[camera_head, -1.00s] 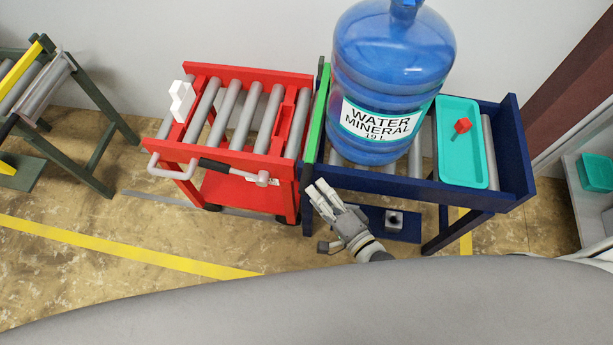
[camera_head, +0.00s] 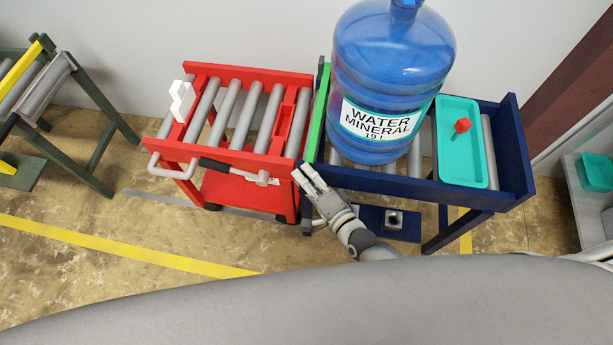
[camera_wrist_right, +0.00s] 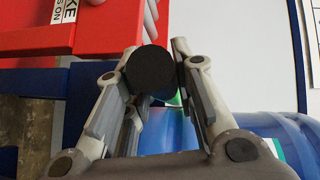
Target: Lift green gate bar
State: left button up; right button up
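The green gate bar (camera_head: 317,115) stands along the left end of the blue conveyor, beside the red cart. A small green patch shows between my fingers in the right wrist view, probably the bar. My right gripper (camera_head: 306,178) is just below the bar's near end, in front of the gap between cart and conveyor. In the right wrist view (camera_wrist_right: 155,55) its fingers are apart, with a round black end (camera_wrist_right: 150,70) showing between them. I cannot tell whether they touch it. My left gripper is not in view.
A large blue water jug (camera_head: 390,75) stands on the blue conveyor (camera_head: 505,190), right of the gate bar. A teal tray (camera_head: 462,172) with a red piece (camera_head: 462,126) lies farther right. The red roller cart (camera_head: 225,156) is close on the left, with a handle (camera_head: 235,172) in front.

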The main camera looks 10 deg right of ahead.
grip_shut()
